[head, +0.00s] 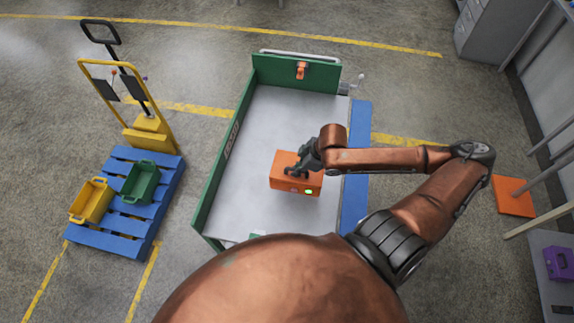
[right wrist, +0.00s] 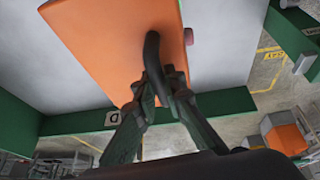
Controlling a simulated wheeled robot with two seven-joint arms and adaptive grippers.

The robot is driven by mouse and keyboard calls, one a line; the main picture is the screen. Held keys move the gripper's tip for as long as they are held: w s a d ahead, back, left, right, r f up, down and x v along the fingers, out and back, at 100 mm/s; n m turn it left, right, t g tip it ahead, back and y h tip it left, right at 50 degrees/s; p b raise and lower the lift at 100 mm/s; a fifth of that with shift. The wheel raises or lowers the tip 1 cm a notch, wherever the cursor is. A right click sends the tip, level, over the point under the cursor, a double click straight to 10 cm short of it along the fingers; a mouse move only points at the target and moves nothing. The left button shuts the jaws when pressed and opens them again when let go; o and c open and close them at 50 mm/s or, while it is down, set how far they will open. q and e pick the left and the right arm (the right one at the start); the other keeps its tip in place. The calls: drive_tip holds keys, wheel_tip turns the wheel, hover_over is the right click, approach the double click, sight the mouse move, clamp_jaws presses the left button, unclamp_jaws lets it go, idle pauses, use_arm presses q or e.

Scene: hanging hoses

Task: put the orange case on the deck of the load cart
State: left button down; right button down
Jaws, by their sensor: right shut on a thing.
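The orange case (head: 297,183) is over the grey deck (head: 262,118) of the load cart in the head view. I cannot tell if it touches the deck or hangs just above it. My right gripper (head: 298,170) is at the case's top, shut on its dark handle. In the right wrist view the case (right wrist: 105,45) fills the upper middle, and the fingers of my right gripper (right wrist: 160,85) close around the curved black handle (right wrist: 152,55). My left gripper is not in view.
The cart has green walls (head: 222,150) on the left and back. A blue pallet (head: 130,215) with a yellow crate (head: 91,201) and a green crate (head: 140,182) lies left, by a yellow pallet truck (head: 150,130). A purple case (head: 559,262) is at far right. Much deck around the case is clear.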

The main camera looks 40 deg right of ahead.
sight(290, 159)
drive_tip(key=w, duration=0.1)
drive_tip(key=w+f, duration=0.1)
drive_tip(key=w+d, duration=0.1)
drive_tip(key=w, duration=0.1)
drive_tip(key=shift+f, duration=0.2)
drive_tip(key=w+f, duration=0.2)
drive_tip(key=w+d+f, duration=0.1)
drive_tip(key=w+f, duration=0.1)
drive_tip(key=f, duration=0.1)
drive_tip(key=shift+f, duration=0.1)
drive_tip(key=shift+w+d+f, duration=0.1)
drive_tip(key=shift+w+f, duration=0.45)
drive_tip(key=shift+f, duration=0.1)
drive_tip(key=shift+s+f, duration=0.15)
drive_tip(key=shift+f, duration=1.3)
drive_tip(key=c, duration=2)
unclamp_jaws()
drive_tip(key=v, duration=1.2)
drive_tip(key=shift+s+d+p, duration=0.1)
drive_tip(key=shift+p, duration=0.3)
